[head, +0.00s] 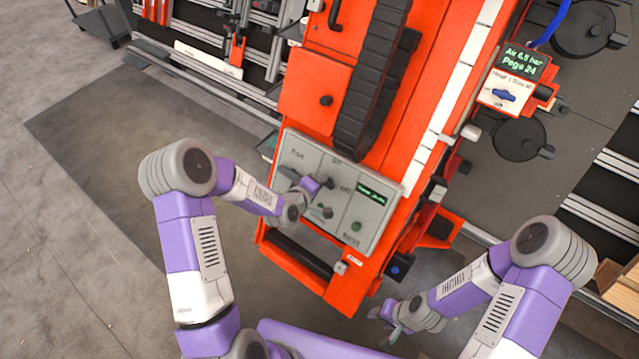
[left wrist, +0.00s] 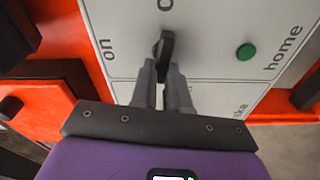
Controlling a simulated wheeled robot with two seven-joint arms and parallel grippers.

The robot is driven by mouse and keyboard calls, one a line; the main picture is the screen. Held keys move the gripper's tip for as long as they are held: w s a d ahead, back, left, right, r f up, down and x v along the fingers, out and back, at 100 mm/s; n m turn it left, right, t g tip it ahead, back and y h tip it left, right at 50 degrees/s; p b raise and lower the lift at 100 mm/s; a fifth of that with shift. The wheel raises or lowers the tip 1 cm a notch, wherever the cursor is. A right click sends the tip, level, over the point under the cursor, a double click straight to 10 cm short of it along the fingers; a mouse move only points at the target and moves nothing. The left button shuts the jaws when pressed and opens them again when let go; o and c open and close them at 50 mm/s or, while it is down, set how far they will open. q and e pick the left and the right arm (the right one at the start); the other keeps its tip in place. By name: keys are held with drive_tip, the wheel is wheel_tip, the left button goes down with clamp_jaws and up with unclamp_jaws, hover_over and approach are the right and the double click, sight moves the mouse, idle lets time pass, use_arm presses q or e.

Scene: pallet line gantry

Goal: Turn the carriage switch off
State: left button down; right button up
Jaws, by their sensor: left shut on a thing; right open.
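The grey control panel (head: 298,152) sits on the orange gantry carriage (head: 320,90). In the left wrist view a black switch knob (left wrist: 164,46) stands on the pale panel face (left wrist: 210,25). An "on" label is left of it; a label starting with "o" above is cut off by the frame edge. The knob's long side runs roughly up and down, slightly tilted. My left gripper (head: 320,200) is at the panel, its fingers shut on the knob (left wrist: 163,72). In the head view my gripper hides most of the knob. My right gripper (head: 387,318) is open, below and right of the panel, apart from it.
A green button (left wrist: 246,52) marked "home" is right of the knob. A small green display (head: 372,192) is on the panel. A black cable chain (head: 365,90) runs up the carriage. Another unit with a blue switch (head: 503,95) stands at the right. Floor at the left is clear.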

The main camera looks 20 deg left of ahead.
use_arm(q)
drive_tip(key=shift+s+f+n, duration=0.1)
drive_tip(key=shift+f+n, duration=0.05)
drive_tip(key=shift+n, duration=0.85)
drive_tip(key=c, duration=1.1)
unclamp_jaws()
drive_tip(key=p+v, duration=0.1)
drive_tip(key=v, duration=0.6)
drive_tip(key=shift+s+r, duration=0.2)
drive_tip(key=shift+s, duration=0.05)
